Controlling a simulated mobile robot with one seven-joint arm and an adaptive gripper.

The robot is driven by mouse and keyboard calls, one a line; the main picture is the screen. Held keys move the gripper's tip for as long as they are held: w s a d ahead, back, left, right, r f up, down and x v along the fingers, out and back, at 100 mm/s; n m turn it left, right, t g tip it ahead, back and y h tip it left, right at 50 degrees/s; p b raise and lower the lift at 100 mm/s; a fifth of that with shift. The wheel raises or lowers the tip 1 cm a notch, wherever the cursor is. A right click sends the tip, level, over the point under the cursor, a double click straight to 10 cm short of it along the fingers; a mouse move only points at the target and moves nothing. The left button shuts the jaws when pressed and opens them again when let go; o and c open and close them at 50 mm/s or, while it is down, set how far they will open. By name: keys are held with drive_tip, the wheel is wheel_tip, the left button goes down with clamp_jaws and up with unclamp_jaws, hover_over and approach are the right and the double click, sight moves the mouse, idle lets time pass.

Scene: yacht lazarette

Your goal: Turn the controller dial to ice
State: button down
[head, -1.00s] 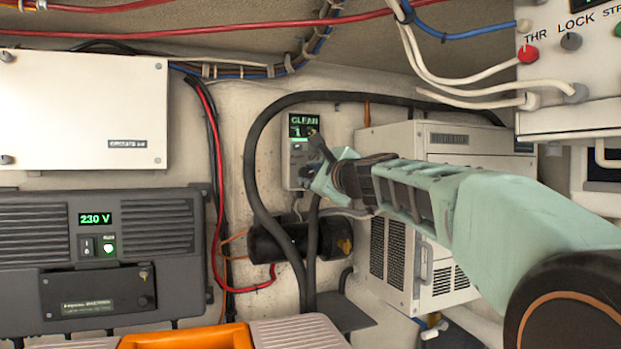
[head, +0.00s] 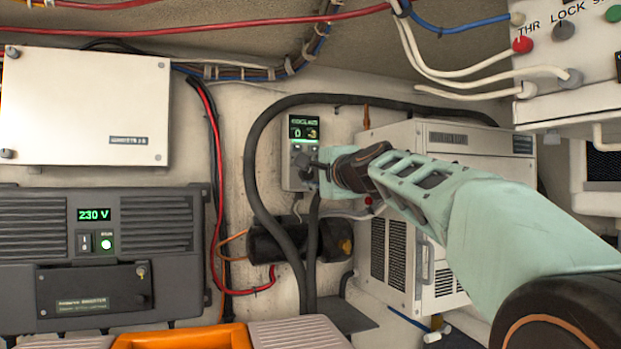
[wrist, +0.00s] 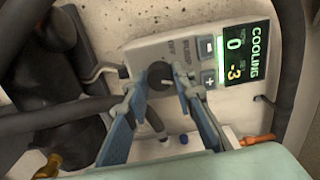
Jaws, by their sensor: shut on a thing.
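The controller (head: 292,152) is a pale box on the back wall with a green-lit display (wrist: 239,52). In the wrist view the display reads COOLING, with 0 and -3. The controller's round dark dial (wrist: 160,73) sits below the printed words OFF and PUMP; other dial markings are not readable. My gripper (wrist: 160,86) has its two blue-grey fingers on either side of the dial and is shut on it. In the head view my gripper (head: 316,168) covers the controller's lower part and hides the dial.
Thick black hoses (head: 257,170) run beside and below the controller. A white vented unit (head: 436,135) stands to the right, near my arm. A grey 230 V inverter (head: 50,250) is at left. An orange-handled case (head: 185,338) is at the bottom.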

idle(0.4)
drive_tip(key=c, duration=1.6)
unclamp_jaws()
drive_tip(key=v, duration=0.7)
drive_tip(key=shift+s+d, duration=0.1)
drive_tip(key=shift+s, duration=0.15)
